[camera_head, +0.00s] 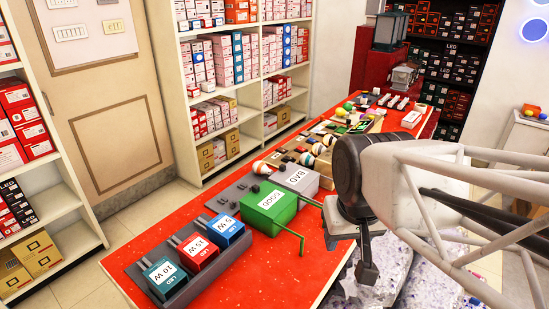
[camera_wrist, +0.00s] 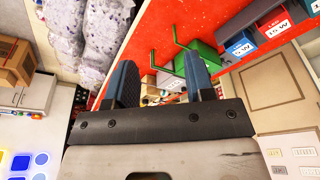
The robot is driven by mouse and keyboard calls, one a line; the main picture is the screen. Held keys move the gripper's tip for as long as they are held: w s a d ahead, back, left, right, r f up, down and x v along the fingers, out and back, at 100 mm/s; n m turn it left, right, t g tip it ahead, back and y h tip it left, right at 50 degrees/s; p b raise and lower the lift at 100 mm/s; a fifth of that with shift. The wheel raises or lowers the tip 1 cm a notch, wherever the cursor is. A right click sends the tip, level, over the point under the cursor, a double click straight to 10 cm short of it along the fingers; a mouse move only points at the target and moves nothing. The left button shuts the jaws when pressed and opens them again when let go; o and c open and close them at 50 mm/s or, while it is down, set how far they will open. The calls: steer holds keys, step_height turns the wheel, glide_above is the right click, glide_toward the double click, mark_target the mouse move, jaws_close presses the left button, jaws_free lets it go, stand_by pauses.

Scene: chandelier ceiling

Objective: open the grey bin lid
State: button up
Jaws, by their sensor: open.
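The grey bin (camera_head: 312,183) stands on the red table, with a "BAD" label on its top. Its lid looks shut. A green bin (camera_head: 284,213) labelled "GOOD" stands beside it, nearer the camera, with green bars sticking out to the right. My gripper (camera_head: 367,272) hangs to the right of both bins, apart from them, over the table's right edge. In the wrist view, its two blue-black fingers (camera_wrist: 160,75) are apart with nothing held between them. The green bin (camera_wrist: 204,60) lies just beyond the right finger there.
Red, blue and teal LED boxes (camera_head: 200,255) sit in a grey holder at the table's near left. Bulbs and small parts (camera_head: 325,140) crowd the far table. White-purple bags (camera_wrist: 85,35) lie beside the table. The red surface (camera_head: 262,272) in front is clear.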

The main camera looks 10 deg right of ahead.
steer(key=w+r+m, duration=0.2)
steer(key=w+r, duration=0.1)
steer(key=w, duration=1.1)
steer(key=m+g, duration=0.3)
steer(key=m, duration=0.3)
glide_above(282, 165)
steer(key=s, duration=0.1)
step_height(282, 165, down, 15)
steer(key=shift+s, duration=0.1)
steer(key=shift+w+f, duration=0.4)
steer(key=shift+w, duration=0.1)
steer(key=shift+f, duration=0.15)
steer(key=shift+f, duration=3.75)
